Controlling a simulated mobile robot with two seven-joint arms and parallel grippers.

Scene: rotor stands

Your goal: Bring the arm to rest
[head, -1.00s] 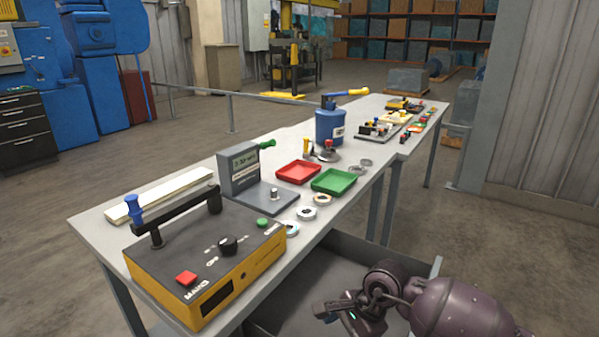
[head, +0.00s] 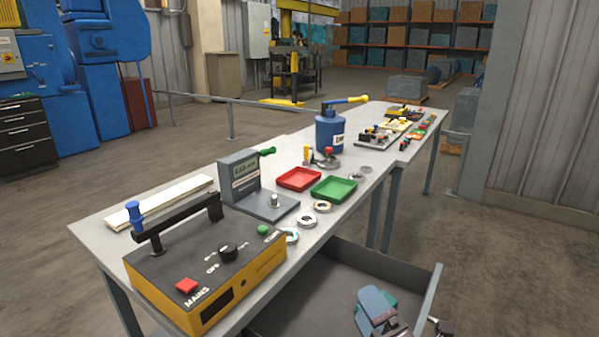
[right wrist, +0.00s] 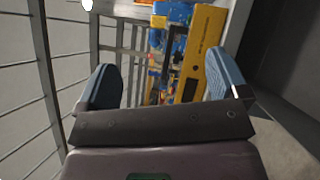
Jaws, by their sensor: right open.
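My right gripper (head: 380,312) shows at the bottom edge of the head view, in front of the open grey drawer (head: 400,272). In the right wrist view its two blue fingers (right wrist: 165,85) are spread wide with nothing between them. The rest of my right arm is mostly out of the head view. My left gripper is not in view.
The grey bench (head: 100,225) holds a yellow and black mains unit (head: 215,265), a tester (head: 245,180), a red tray (head: 299,179), a green tray (head: 334,189), several rings and a blue canister (head: 328,133). Open floor (head: 510,270) lies to the right.

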